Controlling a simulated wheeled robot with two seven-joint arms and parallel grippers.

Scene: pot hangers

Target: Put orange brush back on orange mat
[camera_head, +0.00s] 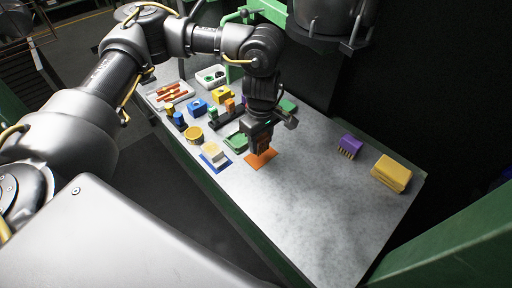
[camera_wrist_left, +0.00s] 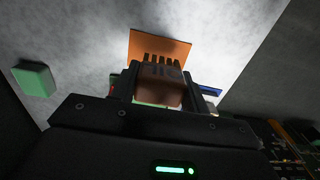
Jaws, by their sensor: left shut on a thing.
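The orange mat (camera_head: 260,159) lies flat on the grey table, right below my left gripper (camera_head: 260,148). My left gripper points down and is shut on the orange brush, which the fingers mostly hide in the head view. In the left wrist view the brush (camera_wrist_left: 160,92) sits between the two fingers (camera_wrist_left: 160,85), with its dark bristles toward the orange mat (camera_wrist_left: 150,45). The bristles overlap the mat in that view; I cannot tell whether they touch it. My right gripper is not in view.
A purple brush (camera_head: 350,146) and a yellow sponge-like block (camera_head: 391,173) stand at right. The table's front is clear.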

